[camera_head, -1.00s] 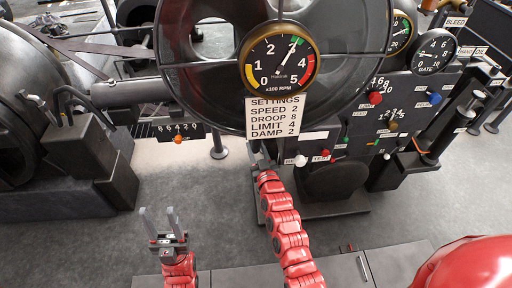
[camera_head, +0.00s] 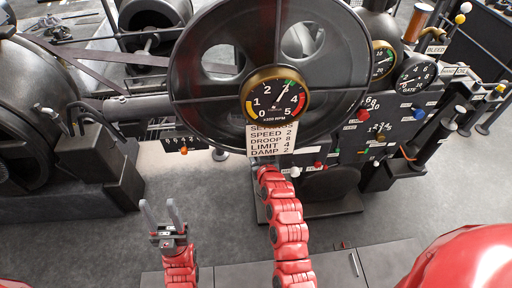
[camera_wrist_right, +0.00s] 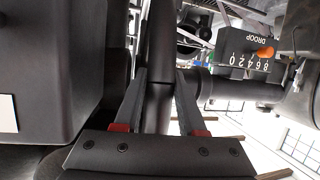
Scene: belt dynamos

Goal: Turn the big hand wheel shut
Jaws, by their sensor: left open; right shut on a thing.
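The big hand wheel (camera_head: 177,62) is a large dark ring with thin spokes in the head view, in front of the machine. A round gauge (camera_head: 275,95) covers its hub, its needle near 3. My right arm reaches up to the bottom of the wheel; its gripper (camera_head: 259,161) is partly hidden there under the settings sign. In the right wrist view, the right gripper (camera_wrist_right: 161,78) has its two fingers on either side of the dark rim (camera_wrist_right: 160,50) and is shut on it. My left gripper (camera_head: 165,218) is open and empty, low left, clear of the wheel.
A settings sign (camera_head: 272,140) hangs below the gauge. A control panel (camera_head: 385,125) with coloured knobs, gauges and levers (camera_head: 440,137) stands right of the wheel. A droop scale (camera_wrist_right: 250,62) with an orange pointer is near the right gripper. Grey floor (camera_head: 100,240) is free at front left.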

